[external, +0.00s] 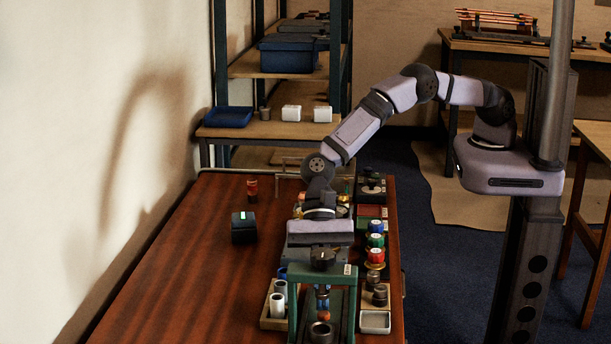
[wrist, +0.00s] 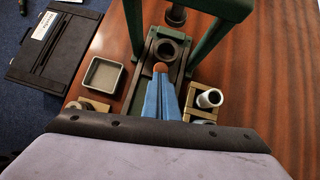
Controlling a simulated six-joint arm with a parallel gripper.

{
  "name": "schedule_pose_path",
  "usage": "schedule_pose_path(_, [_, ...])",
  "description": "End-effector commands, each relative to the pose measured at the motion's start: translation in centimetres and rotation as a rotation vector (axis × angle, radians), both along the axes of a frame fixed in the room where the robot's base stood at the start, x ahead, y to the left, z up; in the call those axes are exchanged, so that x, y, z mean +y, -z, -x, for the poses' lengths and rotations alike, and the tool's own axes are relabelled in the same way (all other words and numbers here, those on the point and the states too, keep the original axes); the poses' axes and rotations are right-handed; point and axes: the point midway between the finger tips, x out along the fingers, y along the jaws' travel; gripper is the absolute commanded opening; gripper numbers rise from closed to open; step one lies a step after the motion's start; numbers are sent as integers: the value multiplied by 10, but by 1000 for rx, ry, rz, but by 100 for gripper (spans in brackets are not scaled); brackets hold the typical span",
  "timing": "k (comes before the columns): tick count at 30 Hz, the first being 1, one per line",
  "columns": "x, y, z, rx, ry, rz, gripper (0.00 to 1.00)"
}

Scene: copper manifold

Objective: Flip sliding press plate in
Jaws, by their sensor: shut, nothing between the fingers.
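The press has a green frame (external: 350,285), which also shows in the wrist view (wrist: 222,12). Its dark sliding plate carries a round ring-shaped socket (wrist: 168,49), seen between the frame's legs on a dark base. The ring also shows low in the external view (external: 320,331). My gripper's blue fingers (wrist: 162,78) are shut and empty, pointing along the base close to the ring. A small orange-brown round tip (wrist: 160,67) shows just beyond the fingertips. I cannot tell whether the fingers touch the plate. The frame partly hides my gripper in the external view.
A square grey tray (wrist: 103,75) lies left of the base. A wooden holder with a white cylinder (wrist: 209,98) stands to the right. Red, green and blue spools (external: 376,240) line the table's right side. A dark block (external: 243,228) stands left; the table's left side is mostly clear.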

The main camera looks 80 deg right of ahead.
Motion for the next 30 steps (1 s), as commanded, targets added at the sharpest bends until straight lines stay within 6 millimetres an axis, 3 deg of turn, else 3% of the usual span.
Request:
schedule_pose_path(14, [-2,-1,1,2,-1,-2,0])
schedule_pose_path(23, [-40,-11,-7,2,5,-2,0])
schedule_pose_path(30, [-68,-42,-12,-3,3,-3,0])
